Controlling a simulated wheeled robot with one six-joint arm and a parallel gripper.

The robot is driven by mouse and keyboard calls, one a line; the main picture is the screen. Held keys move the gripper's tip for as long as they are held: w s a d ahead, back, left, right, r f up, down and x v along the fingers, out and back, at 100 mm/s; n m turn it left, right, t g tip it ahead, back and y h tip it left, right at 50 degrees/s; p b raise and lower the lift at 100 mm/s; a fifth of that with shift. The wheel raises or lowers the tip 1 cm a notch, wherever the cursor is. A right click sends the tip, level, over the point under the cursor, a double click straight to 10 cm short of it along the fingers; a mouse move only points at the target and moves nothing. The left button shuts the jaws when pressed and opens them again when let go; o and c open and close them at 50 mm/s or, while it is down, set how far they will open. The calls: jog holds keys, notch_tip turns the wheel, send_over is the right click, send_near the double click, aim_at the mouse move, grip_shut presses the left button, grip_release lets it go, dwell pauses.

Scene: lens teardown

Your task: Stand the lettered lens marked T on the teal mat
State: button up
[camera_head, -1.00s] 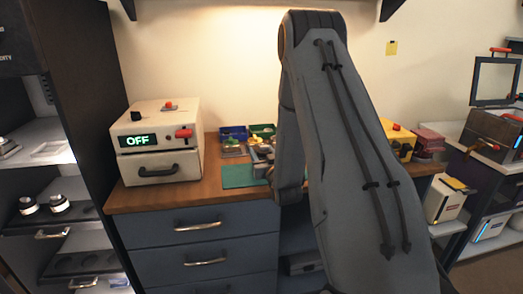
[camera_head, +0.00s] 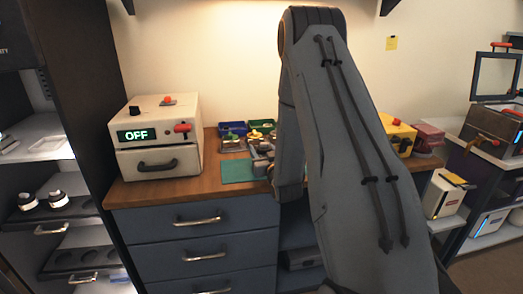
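The teal mat (camera_head: 237,171) lies flat on the wooden worktop, left of my arm. The part of it that shows looks bare; my arm may hide its right side. Grey metal parts at the mat's right edge appear to be my gripper (camera_head: 262,160), partly behind my forearm. Its fingers are too small to make out, so I cannot tell if it holds anything. Two dark and white lens-like pieces, a left one (camera_head: 28,201) and a right one (camera_head: 58,198), stand on a shelf in the left cabinet. I can read no letter T on either.
A cream box (camera_head: 158,138) showing "OFF" stands left of the mat. A blue bin (camera_head: 233,128) and a green bin (camera_head: 262,126) sit behind it. A yellow box (camera_head: 398,135) is right of my arm. Dark drawers (camera_head: 200,245) are below the worktop.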

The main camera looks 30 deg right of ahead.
jog(key=shift+f+b, duration=0.3)
jog(key=shift+f, duration=0.1)
jog(key=o, duration=1.1)
jog(key=shift+s+a+b, duration=0.25)
jog(key=shift+s, duration=1.05)
jog(key=shift+s+a+b, duration=0.2)
jog(key=shift+s, duration=1.05)
jog(key=shift+s+a+b, duration=0.25)
jog(key=shift+s, duration=1.05)
